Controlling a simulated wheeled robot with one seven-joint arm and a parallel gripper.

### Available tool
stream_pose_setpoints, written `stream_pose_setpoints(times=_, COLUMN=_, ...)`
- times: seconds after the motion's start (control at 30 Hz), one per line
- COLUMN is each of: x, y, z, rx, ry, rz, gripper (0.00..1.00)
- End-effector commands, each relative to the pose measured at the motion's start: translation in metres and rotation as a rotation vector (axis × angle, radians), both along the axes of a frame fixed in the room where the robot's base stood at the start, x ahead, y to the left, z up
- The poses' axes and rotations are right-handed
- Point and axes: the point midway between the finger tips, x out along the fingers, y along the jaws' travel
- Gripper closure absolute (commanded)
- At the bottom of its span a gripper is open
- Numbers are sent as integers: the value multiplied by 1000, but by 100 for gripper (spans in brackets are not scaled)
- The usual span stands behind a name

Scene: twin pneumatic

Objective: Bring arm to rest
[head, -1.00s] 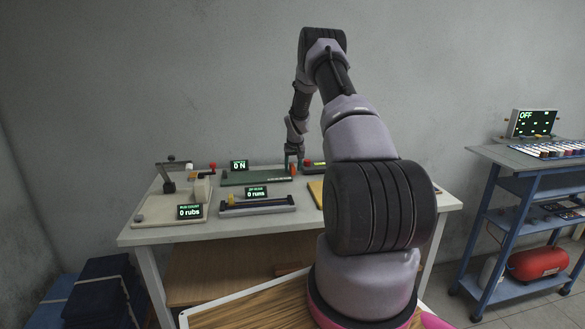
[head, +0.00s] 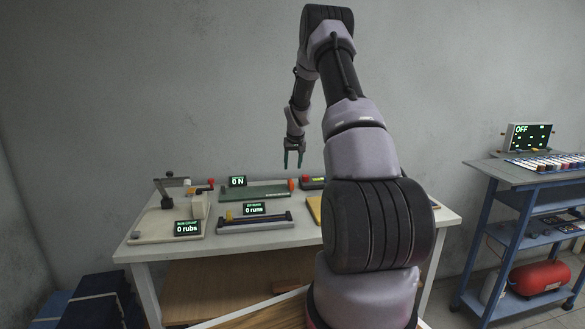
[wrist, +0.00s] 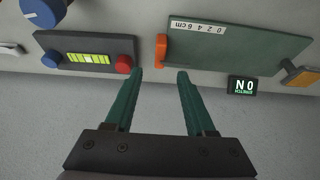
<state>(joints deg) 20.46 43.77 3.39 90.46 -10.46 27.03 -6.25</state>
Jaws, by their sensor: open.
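My gripper (head: 293,158) is open and empty, with green fingers pointing down above the back part of the white table (head: 400,232). In the wrist view my gripper (wrist: 160,75) shows its two fingers well apart with nothing between them. My arm rises from the lower right, bends high up and hangs down to the gripper. It hides part of the table's right side.
On the table are a green plate (head: 262,191) with an orange piece (head: 291,185), a "0 runs" device (head: 256,221) and a "0 rubs" station (head: 155,225). A blue cart (head: 480,235) with a red tank (head: 541,277) stands at right. Dark stacked boxes (head: 95,300) lie lower left.

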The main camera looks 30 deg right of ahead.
Motion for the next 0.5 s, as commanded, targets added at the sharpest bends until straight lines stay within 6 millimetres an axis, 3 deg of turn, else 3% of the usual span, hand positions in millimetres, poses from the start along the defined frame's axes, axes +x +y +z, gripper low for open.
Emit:
stream_pose_setpoints(times=0.37, x=0, y=1, z=1, rx=0, ry=-1, rz=0, gripper=45)
stream_pose_setpoints(times=0.5, x=-6, y=13, z=29, rx=3, ry=-13, rz=0, gripper=45)
